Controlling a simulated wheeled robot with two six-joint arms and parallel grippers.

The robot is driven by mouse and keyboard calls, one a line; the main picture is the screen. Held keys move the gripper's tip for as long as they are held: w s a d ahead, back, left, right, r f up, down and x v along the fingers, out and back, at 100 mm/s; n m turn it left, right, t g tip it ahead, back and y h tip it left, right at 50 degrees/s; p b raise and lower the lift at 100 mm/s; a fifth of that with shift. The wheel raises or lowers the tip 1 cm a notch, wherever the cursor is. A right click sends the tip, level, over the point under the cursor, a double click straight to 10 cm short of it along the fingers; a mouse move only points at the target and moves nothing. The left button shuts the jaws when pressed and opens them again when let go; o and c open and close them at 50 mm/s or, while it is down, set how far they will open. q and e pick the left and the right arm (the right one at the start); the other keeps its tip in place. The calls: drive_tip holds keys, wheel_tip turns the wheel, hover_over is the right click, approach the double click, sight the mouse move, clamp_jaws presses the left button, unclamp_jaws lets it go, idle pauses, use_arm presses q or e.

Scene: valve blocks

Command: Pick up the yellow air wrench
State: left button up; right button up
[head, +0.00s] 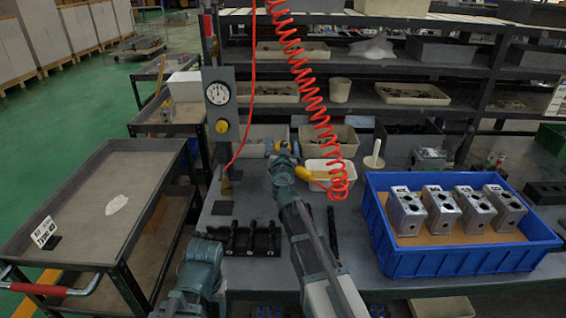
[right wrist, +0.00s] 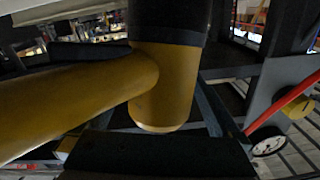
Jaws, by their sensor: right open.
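The yellow air wrench (head: 312,175) hangs at the lower end of the red coiled hose in the head view, above the bench. My right gripper (head: 282,148) is open at the wrench's left end, partly hiding it. In the right wrist view the wrench's yellow body (right wrist: 165,90) fills the middle, very close, with a dark upper part. A dark finger shows below it and another dark shape at upper left. I cannot tell whether the fingers touch the wrench. My left gripper is not in view; only part of that arm shows at the bottom.
A blue crate (head: 470,262) with several metal valve blocks stands at right. A post with a pressure gauge (head: 218,93) stands left of the wrench. A black rack (head: 250,240) lies on the bench in front. White bins stand behind, and a grey cart (head: 95,165) is at left.

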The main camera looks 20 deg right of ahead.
clamp_jaws()
idle(0.4)
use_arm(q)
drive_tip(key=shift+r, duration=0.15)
use_arm(e)
drive_tip(key=shift+r, duration=0.15)
